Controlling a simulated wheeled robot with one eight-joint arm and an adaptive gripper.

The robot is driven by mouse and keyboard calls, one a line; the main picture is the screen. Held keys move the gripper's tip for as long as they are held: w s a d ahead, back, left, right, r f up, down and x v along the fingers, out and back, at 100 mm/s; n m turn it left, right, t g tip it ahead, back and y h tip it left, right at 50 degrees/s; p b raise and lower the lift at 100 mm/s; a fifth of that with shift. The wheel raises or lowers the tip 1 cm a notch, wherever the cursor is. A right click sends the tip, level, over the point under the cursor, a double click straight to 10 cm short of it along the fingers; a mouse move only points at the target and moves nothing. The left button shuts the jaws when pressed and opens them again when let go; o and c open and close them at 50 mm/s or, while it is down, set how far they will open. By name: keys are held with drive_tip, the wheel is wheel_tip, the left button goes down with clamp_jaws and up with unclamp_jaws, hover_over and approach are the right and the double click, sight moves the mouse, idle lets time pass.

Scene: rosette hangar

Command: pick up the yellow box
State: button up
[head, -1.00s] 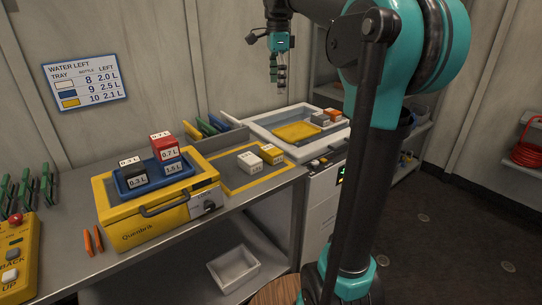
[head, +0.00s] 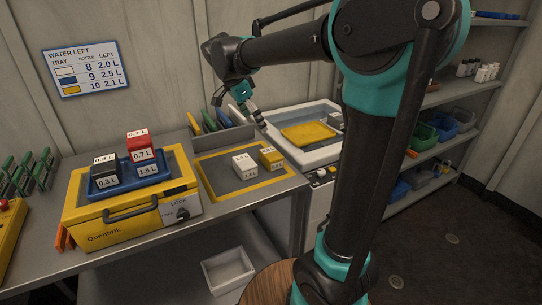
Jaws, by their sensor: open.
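The yellow box (head: 270,158) is a small block with a white top and a printed litre label. It stands upright on the yellow-edged grey mat (head: 214,188), close beside a white box (head: 244,165) on its left. My gripper (head: 258,117) is open and empty. In the picture it shows above the yellow box and slightly left, near the rack of coloured panels and the tray's left edge. It appears apart from the box. Its fingertips are small and dark here.
A yellow Quentrik case (head: 122,217) carries a blue tray (head: 100,192) with red, black and blue boxes. A white basin (head: 325,152) with a yellow tray (head: 307,133) stands right of the mat. A panel rack (head: 222,138) stands behind. The mat's front is clear.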

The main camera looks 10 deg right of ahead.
sight(270, 153)
drive_tip(key=x, duration=1.1)
drive_tip(key=shift+w+d+f, duration=0.1)
drive_tip(key=shift+f, duration=0.3)
drive_tip(key=shift+x, duration=2.65)
drive_tip(key=shift+w, duration=0.2)
drive_tip(key=c, duration=1.3)
